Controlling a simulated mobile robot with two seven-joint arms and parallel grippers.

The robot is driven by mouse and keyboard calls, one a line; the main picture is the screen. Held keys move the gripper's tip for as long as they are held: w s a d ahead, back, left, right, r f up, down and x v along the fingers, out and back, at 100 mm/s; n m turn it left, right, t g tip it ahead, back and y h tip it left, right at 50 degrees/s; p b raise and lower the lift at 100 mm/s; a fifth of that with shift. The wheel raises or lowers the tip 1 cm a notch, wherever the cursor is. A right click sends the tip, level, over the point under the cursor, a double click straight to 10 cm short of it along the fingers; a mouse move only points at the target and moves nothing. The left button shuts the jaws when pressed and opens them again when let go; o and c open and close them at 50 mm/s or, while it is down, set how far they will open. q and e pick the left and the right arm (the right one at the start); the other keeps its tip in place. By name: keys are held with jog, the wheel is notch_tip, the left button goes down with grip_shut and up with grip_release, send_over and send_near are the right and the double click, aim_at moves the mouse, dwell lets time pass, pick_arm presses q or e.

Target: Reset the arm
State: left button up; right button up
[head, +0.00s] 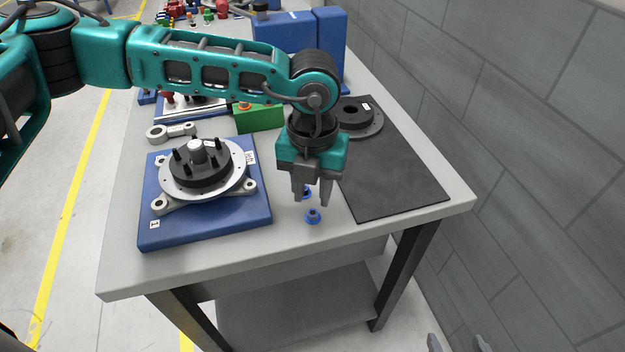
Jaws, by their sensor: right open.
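My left gripper (312,200) hangs from the teal arm that comes in from the left, fingers down over the front part of the table. Its fingers are parted and I see nothing held between them. A small blue part (313,216) stands on the table just below the fingertips in the picture. Another blue part (307,192) is partly hidden by the fingers; whether they touch it I cannot tell. Only the grey fingertips of my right gripper (457,345) show at the bottom right edge, apart from each other, beyond the table's front edge.
A blue fixture plate (200,228) with a round flange and black posts stands at left. A dark mat (395,185) with a black disc (357,117) lies at right by the grey wall. A green block (259,118) and blue boxes (285,35) stand behind.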

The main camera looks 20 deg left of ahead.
aim_at(312, 213)
pick_arm(q)
notch_tip(312, 213, down, 4)
jog(key=shift+b, duration=1.2)
jog(key=shift+f+b, duration=0.6)
jog(key=shift+b, duration=0.15)
jog(key=shift+c, duration=0.2)
jog(key=shift+s+f, duration=0.15)
grip_shut()
jog(key=shift+r+p, duration=0.7)
jog(key=shift+r, duration=0.65)
jog(key=shift+w, duration=0.2)
